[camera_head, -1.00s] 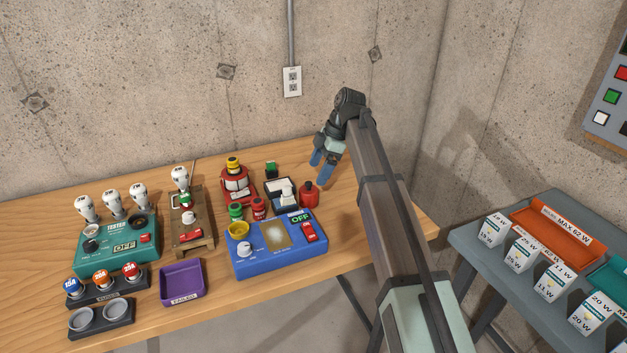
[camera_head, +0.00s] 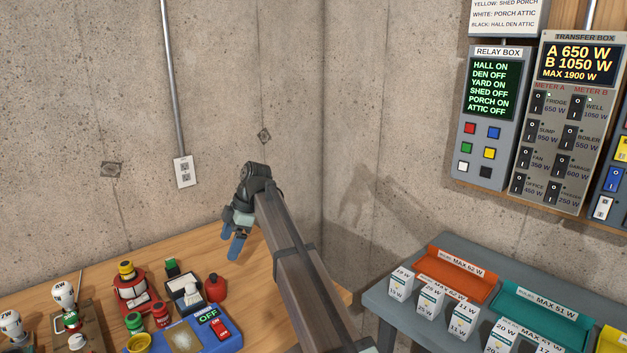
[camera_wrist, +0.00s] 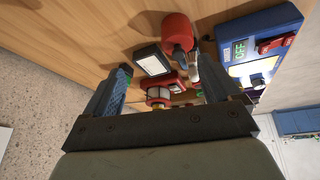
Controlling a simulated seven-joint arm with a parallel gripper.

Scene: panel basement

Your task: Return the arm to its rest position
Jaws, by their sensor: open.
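My arm reaches from the bottom of the head view toward the wooden bench (camera_head: 205,262). My gripper (camera_head: 232,246) hangs above the back right part of the bench, its blue fingers pointing down. In the wrist view my gripper (camera_wrist: 165,88) is open, with its two fingers well apart. I see nothing held between them. A red round object (camera_wrist: 178,32) and a dark box with a white top (camera_wrist: 152,61) lie on the bench beyond the fingers.
A red bottle-like object (camera_head: 215,288) stands near my gripper. At right, a grey table (camera_head: 380,292) bears orange (camera_head: 455,274) and teal (camera_head: 545,315) trays. The relay box (camera_head: 487,120) and transfer box (camera_head: 553,120) hang on the wall.

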